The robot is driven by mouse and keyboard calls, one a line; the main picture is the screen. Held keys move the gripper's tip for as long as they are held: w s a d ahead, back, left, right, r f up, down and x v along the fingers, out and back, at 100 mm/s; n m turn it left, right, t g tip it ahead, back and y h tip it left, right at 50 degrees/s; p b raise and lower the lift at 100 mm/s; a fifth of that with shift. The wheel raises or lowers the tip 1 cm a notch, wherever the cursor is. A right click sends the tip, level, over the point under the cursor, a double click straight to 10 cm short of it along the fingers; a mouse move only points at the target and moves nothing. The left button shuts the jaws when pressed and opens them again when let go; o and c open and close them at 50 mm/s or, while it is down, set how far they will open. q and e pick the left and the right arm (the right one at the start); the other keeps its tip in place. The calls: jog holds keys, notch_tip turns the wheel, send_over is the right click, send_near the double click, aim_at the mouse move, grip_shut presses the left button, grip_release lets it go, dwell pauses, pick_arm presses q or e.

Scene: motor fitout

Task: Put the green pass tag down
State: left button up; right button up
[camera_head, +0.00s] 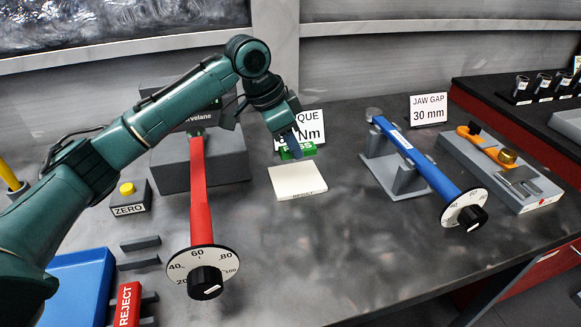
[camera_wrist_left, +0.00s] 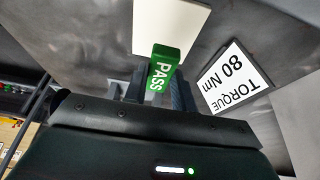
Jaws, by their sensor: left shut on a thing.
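The green pass tag (camera_head: 308,149) is a small block with white PASS lettering, and it shows upside down in the left wrist view (camera_wrist_left: 164,72). My left gripper (camera_head: 297,147) is shut on it, with a finger on each side in the left wrist view (camera_wrist_left: 160,93). In the head view the tag appears just behind the white pad (camera_head: 298,181). In the left wrist view its end overlaps the edge of the white pad (camera_wrist_left: 172,24). I cannot tell how high the tag is above the bench. My right gripper is not in view.
A TORQUE 80 Nm card (camera_head: 314,128) stands close behind the tag. A red torque wrench (camera_head: 198,190) with a dial is to the left, a blue one (camera_head: 424,162) to the right. The blue tray (camera_head: 80,272) and red REJECT tag (camera_head: 129,304) are at front left.

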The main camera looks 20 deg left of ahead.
aim_at(291, 178)
pick_arm(q)
jog(key=shift+f, duration=3.05)
jog(key=shift+f, duration=0.1)
jog(key=o, duration=0.9)
jog(key=shift+o, duration=0.2)
jog(key=v, duration=1.2)
